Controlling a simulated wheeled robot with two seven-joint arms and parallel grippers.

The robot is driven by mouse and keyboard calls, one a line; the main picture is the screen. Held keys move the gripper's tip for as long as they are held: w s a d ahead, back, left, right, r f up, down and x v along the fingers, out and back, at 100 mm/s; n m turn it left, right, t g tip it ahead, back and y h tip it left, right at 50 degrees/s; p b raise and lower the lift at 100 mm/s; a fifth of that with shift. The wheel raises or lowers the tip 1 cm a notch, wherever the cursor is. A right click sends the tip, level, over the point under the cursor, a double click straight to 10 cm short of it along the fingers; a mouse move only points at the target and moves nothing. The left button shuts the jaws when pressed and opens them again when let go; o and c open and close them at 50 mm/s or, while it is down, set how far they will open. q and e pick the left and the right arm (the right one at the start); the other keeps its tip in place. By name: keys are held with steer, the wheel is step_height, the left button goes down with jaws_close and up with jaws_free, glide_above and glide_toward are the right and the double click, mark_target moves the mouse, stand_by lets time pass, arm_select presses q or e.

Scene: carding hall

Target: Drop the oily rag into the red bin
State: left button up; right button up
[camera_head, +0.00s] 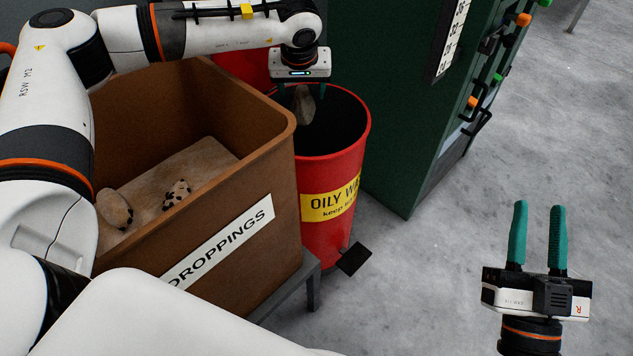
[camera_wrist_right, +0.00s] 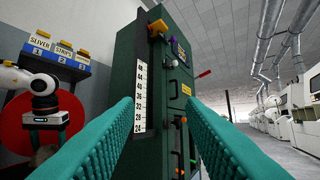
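The oily rag (camera_head: 304,104), a small grey-brown bundle, is at the mouth of the red bin (camera_head: 331,226), inside its rim outline. My left gripper (camera_head: 302,92) is above the bin's far side, pointing down. Its teal fingers are spread wide, one on each side of the rag, with dark gaps showing between rag and fingers. The rag looks loose and clear of the bin's wall; its height above the bin floor cannot be told. My right gripper (camera_head: 537,238) is open and empty, over the floor at the right; its fingers also frame the right wrist view (camera_wrist_right: 165,125).
A brown crate (camera_head: 231,225) labelled DROPPINGS stands close left of the bin, on a grey stand, with speckled lumps inside. A green cabinet (camera_head: 392,120) stands just right of the bin. A black pedal (camera_head: 354,259) sticks out at its foot. Floor at the right is clear.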

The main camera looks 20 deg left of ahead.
arm_select(q)
steer(key=shift+o, duration=1.1)
steer(key=shift+r, duration=0.15)
steer(key=p+v, duration=0.1)
steer(key=v, duration=0.4)
steer(key=shift+s+r+p, duration=0.1)
steer(key=shift+r+p, duration=0.2)
steer(key=shift+p, duration=0.1)
steer(key=p+v, duration=0.1)
steer(key=v, duration=0.5)
arm_select(e)
step_height(320, 180, down, 11)
steer(key=d+g+h, duration=0.1)
steer(key=g+h, duration=0.1)
steer(key=g, duration=0.5)
steer(key=shift+w+d+r+g+h, duration=0.15)
steer(key=shift+w+d+g+h, duration=0.15)
steer(key=shift+w+g, duration=0.15)
arm_select(q)
steer(key=shift+s, duration=0.1)
